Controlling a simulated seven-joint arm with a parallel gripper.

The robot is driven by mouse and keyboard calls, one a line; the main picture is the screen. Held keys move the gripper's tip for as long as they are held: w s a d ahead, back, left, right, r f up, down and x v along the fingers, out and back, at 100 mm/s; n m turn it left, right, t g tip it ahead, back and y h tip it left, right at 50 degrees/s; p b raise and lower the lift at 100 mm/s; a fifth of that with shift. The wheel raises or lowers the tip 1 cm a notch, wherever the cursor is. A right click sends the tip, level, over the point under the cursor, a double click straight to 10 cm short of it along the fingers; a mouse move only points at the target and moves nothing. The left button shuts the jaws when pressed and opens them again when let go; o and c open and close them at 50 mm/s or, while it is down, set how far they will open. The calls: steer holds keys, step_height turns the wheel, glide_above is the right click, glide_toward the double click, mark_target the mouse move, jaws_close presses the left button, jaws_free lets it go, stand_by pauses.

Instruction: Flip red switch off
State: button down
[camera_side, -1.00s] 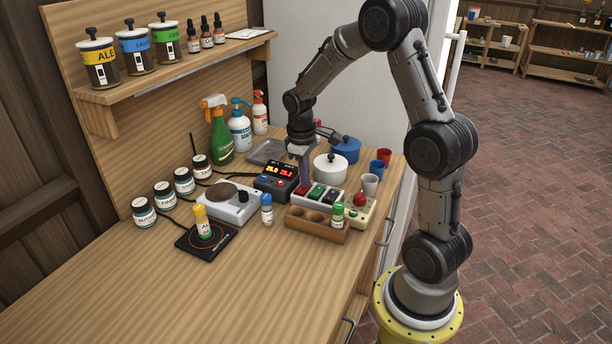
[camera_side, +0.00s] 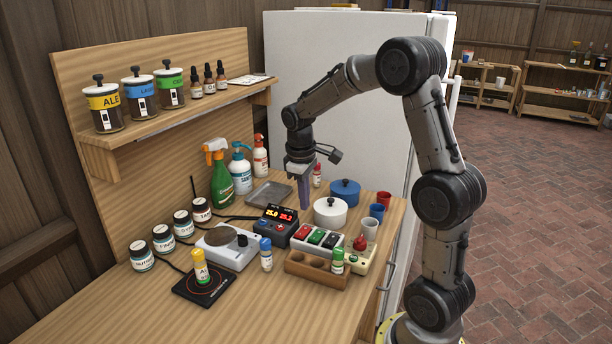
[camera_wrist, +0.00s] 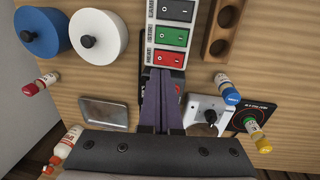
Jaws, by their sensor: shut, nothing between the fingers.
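The red switch (camera_side: 304,232) is the left one in a white switch box (camera_side: 331,249), beside a green switch (camera_side: 316,236) and a black one. In the wrist view the red switch (camera_wrist: 164,58) sits beyond my fingertips, by a label that seems to read HEAT. I cannot tell clearly which side of its rocker is pressed. My gripper (camera_side: 305,206) is shut and empty, pointing down above and behind the switch box, apart from it. In the wrist view its fingers (camera_wrist: 162,75) are together and hide part of the controller.
A controller with lit digits (camera_side: 277,222) stands left of the switch box. A white pot (camera_side: 330,213) and a blue pot (camera_side: 345,192) stand behind it. A wooden rack (camera_side: 308,268) with a green-capped vial is in front. The table's front left is clear.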

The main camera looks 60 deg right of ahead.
step_height(320, 180, up, 7)
steer(key=shift+d+r, duration=0.2)
steer(key=shift+d, duration=0.25)
